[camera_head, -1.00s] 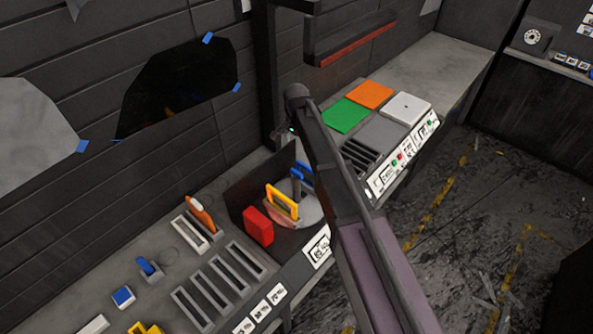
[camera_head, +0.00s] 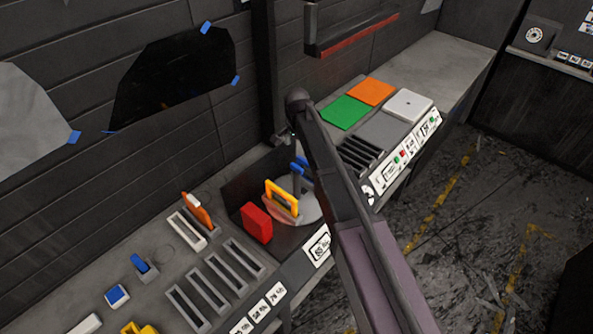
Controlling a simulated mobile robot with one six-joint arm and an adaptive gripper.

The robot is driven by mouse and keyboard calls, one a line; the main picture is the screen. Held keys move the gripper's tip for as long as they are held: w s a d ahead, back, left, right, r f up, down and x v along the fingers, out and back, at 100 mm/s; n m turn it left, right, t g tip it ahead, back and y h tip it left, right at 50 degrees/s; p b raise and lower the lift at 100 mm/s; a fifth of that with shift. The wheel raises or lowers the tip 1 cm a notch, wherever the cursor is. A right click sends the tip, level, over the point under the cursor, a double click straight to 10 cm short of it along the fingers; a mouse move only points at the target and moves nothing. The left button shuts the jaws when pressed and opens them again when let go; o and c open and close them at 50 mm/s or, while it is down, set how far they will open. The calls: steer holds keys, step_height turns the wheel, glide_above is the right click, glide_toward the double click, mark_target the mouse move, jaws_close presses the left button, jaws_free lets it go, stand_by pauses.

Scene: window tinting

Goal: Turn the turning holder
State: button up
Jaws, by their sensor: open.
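The turning holder is a round grey disc (camera_head: 309,210) set in a dark recess of the bench, near the middle of the head view. A yellow frame-shaped piece (camera_head: 281,199) stands upright on it, with a blue piece (camera_head: 300,165) behind. A red block (camera_head: 257,223) stands at its front left; I cannot tell whether it is on the disc. My arm crosses in front of the holder's right side and hides part of it. My gripper is hidden behind the arm, so its place relative to the holder cannot be seen.
Slotted racks (camera_head: 207,290) and small tools lie on the bench at left. Green (camera_head: 344,113) and orange (camera_head: 371,91) pads and a white box (camera_head: 409,104) are behind right. A dark post (camera_head: 268,75) stands behind the holder. Floor at right is mostly clear.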

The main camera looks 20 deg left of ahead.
mark_target(297, 166)
steer(key=shift+f+b, duration=4.25)
steer(key=shift+f, duration=0.3)
steer(key=c, duration=1.1)
steer(key=shift+c, duration=0.2)
